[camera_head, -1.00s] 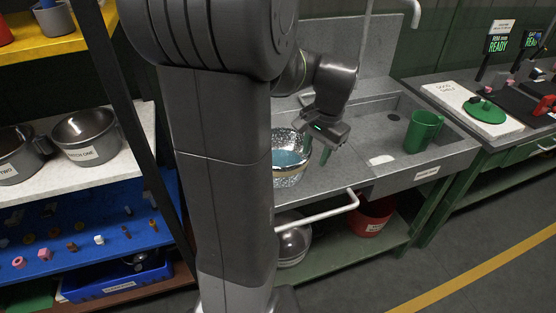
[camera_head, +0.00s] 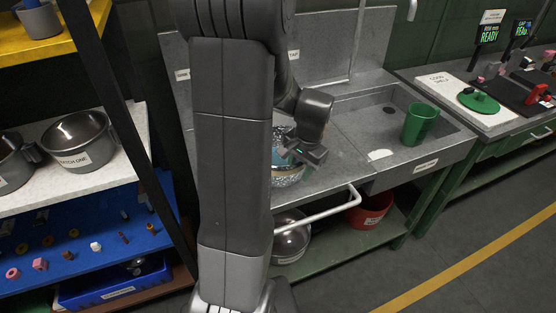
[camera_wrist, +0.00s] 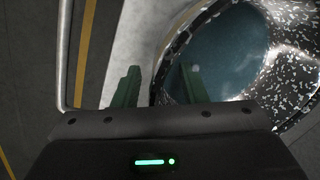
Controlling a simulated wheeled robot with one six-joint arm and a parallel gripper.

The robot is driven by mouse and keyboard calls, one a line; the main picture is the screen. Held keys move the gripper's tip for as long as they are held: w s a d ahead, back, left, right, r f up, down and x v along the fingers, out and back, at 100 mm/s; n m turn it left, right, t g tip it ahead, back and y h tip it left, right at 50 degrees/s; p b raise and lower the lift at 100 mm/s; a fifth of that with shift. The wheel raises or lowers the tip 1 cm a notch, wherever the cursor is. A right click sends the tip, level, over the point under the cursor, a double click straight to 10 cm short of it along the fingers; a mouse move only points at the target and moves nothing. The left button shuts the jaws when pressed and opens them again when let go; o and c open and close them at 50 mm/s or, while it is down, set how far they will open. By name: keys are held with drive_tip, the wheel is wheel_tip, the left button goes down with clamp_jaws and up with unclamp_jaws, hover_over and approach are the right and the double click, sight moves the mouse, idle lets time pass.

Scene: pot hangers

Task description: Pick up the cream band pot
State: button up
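A pot with black-and-white speckling (camera_head: 290,174) and a blue-grey inside stands on the grey counter, partly hidden by my arm. In the wrist view the speckled pot (camera_wrist: 293,70) fills the upper right. I cannot make out a cream band on it. My gripper (camera_head: 303,158) is at the pot's right side. In the wrist view my gripper (camera_wrist: 160,88) has its two green fingers apart. The pot's near rim lies between them, with the left finger outside and the right finger over the inside. I cannot tell whether either touches the wall.
A green mug (camera_head: 419,125) stands in the sink basin (camera_head: 365,107) to the right. A white rail (camera_head: 318,212) runs along the counter front. Below are a metal bowl (camera_head: 291,240) and a red pot (camera_head: 372,210). Grey pots (camera_head: 78,140) stand on the left shelf.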

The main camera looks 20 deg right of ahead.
clamp_jaws()
drive_tip(key=shift+r, duration=0.1)
idle(1.2)
